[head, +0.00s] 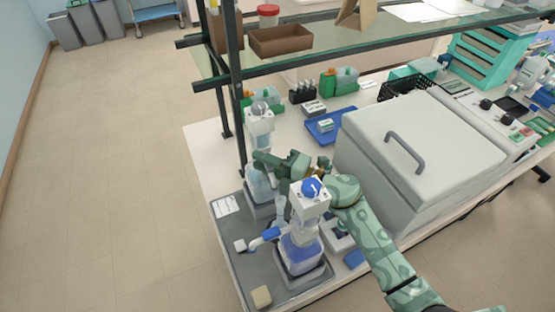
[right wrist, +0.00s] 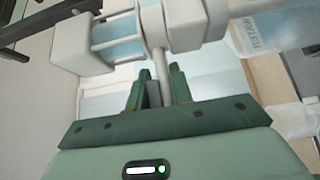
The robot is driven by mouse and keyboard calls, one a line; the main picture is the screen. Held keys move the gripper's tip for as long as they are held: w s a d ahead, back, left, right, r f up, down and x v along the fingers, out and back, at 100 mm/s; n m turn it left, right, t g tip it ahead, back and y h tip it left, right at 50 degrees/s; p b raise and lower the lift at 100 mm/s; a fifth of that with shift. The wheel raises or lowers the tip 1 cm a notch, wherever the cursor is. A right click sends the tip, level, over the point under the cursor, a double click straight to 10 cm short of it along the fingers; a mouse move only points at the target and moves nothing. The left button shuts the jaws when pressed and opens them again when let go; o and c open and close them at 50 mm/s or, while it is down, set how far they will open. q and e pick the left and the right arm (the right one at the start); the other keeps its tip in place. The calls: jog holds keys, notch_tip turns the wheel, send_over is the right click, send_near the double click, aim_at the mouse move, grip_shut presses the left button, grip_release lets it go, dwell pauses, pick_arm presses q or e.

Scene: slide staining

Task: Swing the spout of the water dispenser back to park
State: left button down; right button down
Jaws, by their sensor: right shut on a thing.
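The water dispenser (head: 259,120), a clear bottle with a white head and grey cap, stands upright at the rear of the grey mat. My right gripper (head: 272,162) is beside it, behind the front dispenser's blue cap. In the right wrist view my right gripper (right wrist: 157,90) is shut on a thin grey rod, the spout (right wrist: 160,66), below a white head with clear tubes (right wrist: 118,38). The spout's far end is hard to make out in the head view. My left gripper is not in view.
A second dispenser (head: 302,254) with blue liquid and a blue-tipped spout (head: 268,236) stands in front, close to my right arm. A large grey lidded machine (head: 420,150) is to the right. Shelf posts (head: 233,90) rise behind.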

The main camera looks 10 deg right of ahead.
jog(key=shift+f, duration=0.1)
jog(key=c, duration=1.2)
grip_release()
jog(key=b+v, duration=0.2)
jog(key=v, duration=1.4)
jog(key=shift+d, duration=0.2)
jog(key=shift+s, duration=0.15)
